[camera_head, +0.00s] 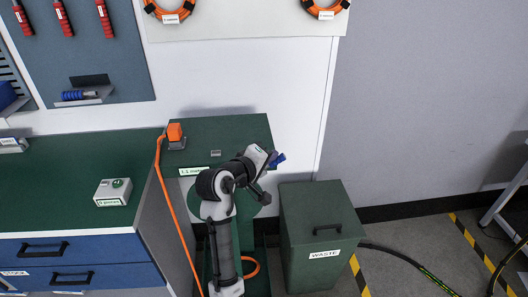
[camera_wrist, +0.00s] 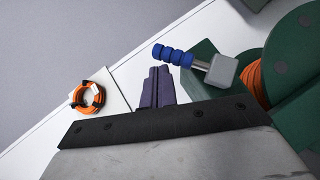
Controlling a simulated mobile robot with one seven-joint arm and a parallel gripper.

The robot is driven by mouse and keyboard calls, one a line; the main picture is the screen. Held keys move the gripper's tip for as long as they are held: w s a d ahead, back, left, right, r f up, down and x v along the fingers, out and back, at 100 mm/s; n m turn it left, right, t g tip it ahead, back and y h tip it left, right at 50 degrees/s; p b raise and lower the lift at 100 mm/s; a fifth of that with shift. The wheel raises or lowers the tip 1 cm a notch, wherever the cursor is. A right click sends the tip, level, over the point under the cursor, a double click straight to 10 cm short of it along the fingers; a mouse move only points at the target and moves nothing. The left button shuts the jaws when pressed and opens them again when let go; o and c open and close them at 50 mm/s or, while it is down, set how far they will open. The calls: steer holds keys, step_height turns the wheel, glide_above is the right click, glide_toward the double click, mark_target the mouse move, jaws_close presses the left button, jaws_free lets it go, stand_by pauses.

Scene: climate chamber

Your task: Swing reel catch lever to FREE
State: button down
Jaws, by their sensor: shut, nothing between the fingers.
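The lever has a ribbed blue grip (camera_wrist: 172,55) on a short metal rod. The rod runs into a grey block (camera_wrist: 223,70) beside the green reel (camera_wrist: 300,55), which carries orange cable. My gripper (camera_wrist: 158,72) is shut and empty; its dark fingers point toward the blue grip, just below it in the wrist view, and I cannot tell whether they touch it. In the head view, a blue piece (camera_head: 278,160), apparently the grip, shows just right of my wrist. My arm hides much of the reel (camera_head: 262,208) there. No FREE marking is readable.
A green WASTE bin (camera_head: 320,225) stands right of the reel. An orange cable (camera_head: 178,220) hangs left of my arm from an orange-topped box (camera_head: 176,134). A green worktop (camera_head: 75,175) holds a small grey box (camera_head: 113,192). Wall space above the bin is clear.

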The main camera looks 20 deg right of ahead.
steer(key=shift+s+d+f, duration=0.15)
steer(key=shift+d+f, duration=0.05)
steer(key=shift+d, duration=0.25)
steer(key=shift+d+p, duration=0.1)
steer(key=shift+p, duration=0.2)
